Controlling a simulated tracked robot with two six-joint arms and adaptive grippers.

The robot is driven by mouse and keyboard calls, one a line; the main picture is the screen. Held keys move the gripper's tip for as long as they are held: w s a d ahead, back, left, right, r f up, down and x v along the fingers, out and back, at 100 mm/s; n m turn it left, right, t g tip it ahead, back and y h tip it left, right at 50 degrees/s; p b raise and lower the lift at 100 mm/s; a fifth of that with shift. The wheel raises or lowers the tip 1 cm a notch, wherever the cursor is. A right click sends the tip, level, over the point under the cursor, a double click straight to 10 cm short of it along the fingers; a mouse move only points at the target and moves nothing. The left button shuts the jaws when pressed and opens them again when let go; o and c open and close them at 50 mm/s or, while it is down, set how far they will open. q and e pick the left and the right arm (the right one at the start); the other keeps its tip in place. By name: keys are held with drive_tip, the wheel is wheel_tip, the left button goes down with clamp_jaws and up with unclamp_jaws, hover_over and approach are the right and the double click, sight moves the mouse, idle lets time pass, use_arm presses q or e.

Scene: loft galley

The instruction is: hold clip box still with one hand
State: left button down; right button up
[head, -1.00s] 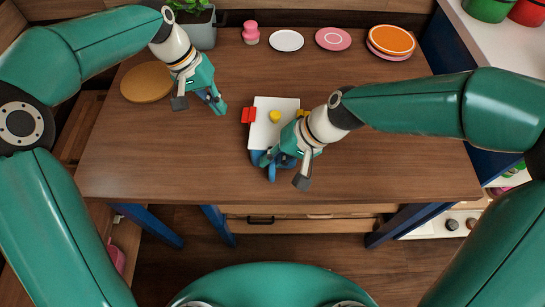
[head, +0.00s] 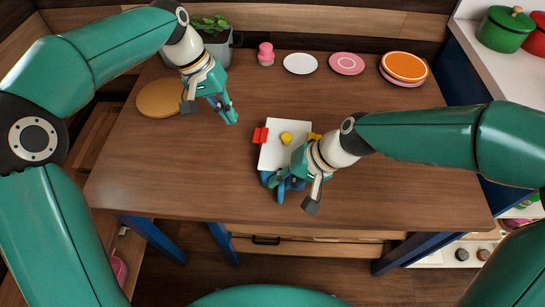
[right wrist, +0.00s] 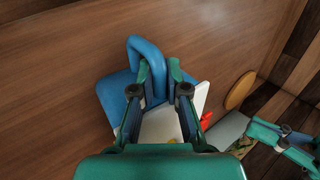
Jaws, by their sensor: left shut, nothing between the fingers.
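The clip box (head: 274,155) sits on the table's middle. It has a white lid, a yellow knob (head: 286,138), a red clip (head: 260,135) at its left and a yellow clip (head: 314,136) at its right. A blue handle (right wrist: 136,45) sticks out at its near side. My right gripper (head: 280,198) is at that side; in the right wrist view its fingers (right wrist: 158,72) are closed against both sides of the handle. The arm hides part of the box. My left gripper (head: 233,120) is shut and empty, above the table, behind and left of the box.
A round wooden board (head: 158,98) lies at the left. A potted plant (head: 218,42), a pink shaker-like object (head: 266,54), a white plate (head: 300,63), a pink plate (head: 346,63) and an orange plate (head: 404,66) stand along the back. The table's front and right are clear.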

drive_tip(key=o, duration=0.4)
drive_tip(key=shift+o, duration=0.2)
